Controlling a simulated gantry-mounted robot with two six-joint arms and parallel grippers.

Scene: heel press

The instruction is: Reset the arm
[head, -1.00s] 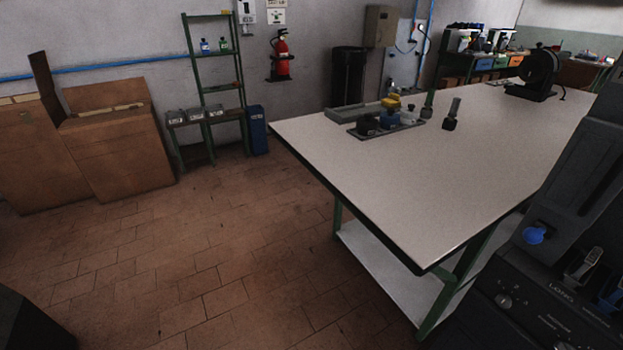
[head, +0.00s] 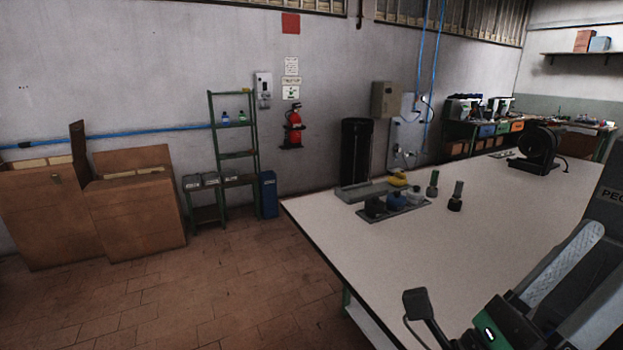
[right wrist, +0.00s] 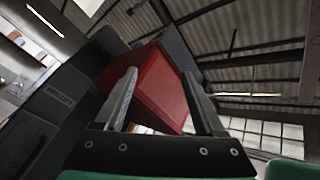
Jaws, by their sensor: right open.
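My right arm comes in at the lower right of the head view, over the near right part of the table. It has a grey link and a green and black wrist part with a small light. A dark finger-like piece sticks up left of it. In the right wrist view my right gripper (right wrist: 160,74) is open, its two dark fingers apart. A red box-like thing (right wrist: 150,85) shows beyond and between the fingers; I see no contact. That view looks up at the ceiling. My left gripper is not in view.
The white table (head: 350,255) is mostly clear. A grey tray (head: 393,211) with small containers and two dark stamp-like tools (head: 455,197) stand on its far side. A black round machine (head: 537,151) stands farther back. Cardboard boxes (head: 135,215) stand left on the floor.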

